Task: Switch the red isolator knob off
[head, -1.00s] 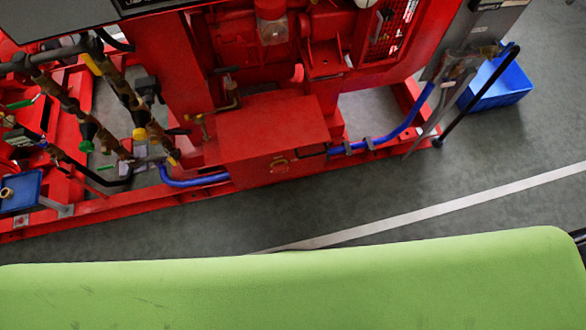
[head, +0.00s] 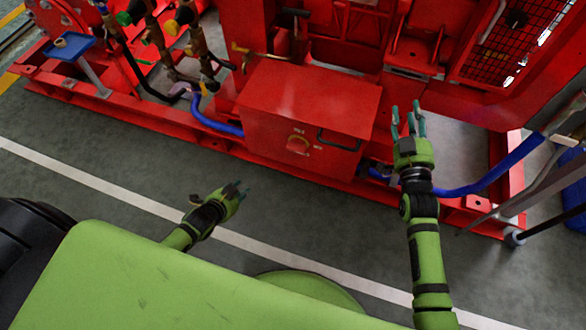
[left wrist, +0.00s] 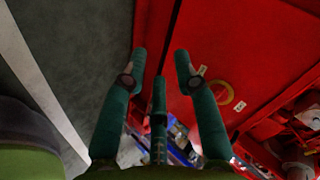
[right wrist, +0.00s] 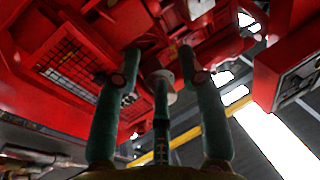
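The red isolator knob (head: 298,144) sits on the front face of a red box (head: 310,92), with small pale labels around it. In the left wrist view the knob (left wrist: 224,93) shows a yellow ring, right of the fingers. Its exact setting is too small to read. My left gripper (head: 240,190) is in front of the box, left of and apart from the knob. Its fingers (left wrist: 158,62) are spread and empty. My right gripper (head: 408,116) is raised to the right of the box, apart from it. Its fingers (right wrist: 160,58) are spread and empty.
A black handle (head: 336,140) is on the box front, right of the knob. Blue hoses (head: 216,126) run along both sides of the box. The red base frame (head: 120,117) runs below. Grey floor with a white line (head: 100,187) is clear before it.

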